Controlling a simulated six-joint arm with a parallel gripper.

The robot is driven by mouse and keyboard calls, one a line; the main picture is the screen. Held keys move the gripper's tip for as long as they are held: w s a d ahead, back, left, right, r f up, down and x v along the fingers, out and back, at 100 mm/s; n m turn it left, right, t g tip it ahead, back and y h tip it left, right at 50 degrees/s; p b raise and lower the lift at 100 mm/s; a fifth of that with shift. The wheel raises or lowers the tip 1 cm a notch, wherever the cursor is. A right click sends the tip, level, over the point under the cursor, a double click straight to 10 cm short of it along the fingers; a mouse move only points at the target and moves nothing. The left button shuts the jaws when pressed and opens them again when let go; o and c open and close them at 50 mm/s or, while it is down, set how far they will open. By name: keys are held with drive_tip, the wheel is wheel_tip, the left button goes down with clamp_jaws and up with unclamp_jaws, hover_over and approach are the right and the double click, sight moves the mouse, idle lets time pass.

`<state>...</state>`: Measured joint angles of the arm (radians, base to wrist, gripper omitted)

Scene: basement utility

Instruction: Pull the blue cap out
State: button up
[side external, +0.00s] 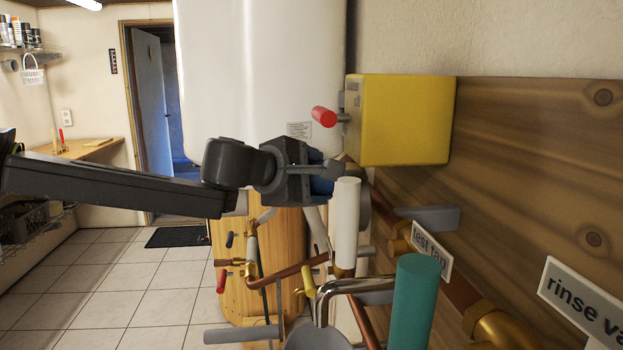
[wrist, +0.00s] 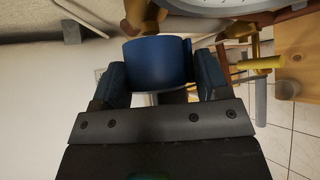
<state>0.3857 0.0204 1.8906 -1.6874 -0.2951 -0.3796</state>
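The blue cap (wrist: 158,62) is a short, wide cylinder in the middle of the wrist view, in front of a brass-coloured fitting (wrist: 143,16). In the side external view my gripper (side external: 322,170) reaches in from the left, just above and left of an upright white cylinder (side external: 346,222). There the cap cannot be told apart from the blue finger pads.
A yellow box (side external: 402,120) with a red-ended lever (side external: 324,117) is close above and right of my gripper. Below are copper pipes (side external: 300,270), a teal cylinder (side external: 414,300) and a "test tap" sign (side external: 431,250). A white tank (side external: 260,70) stands behind. Floor at left is open.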

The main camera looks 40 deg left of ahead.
drive_tip(key=c, duration=0.4)
drive_tip(key=shift+s+a, duration=2.2)
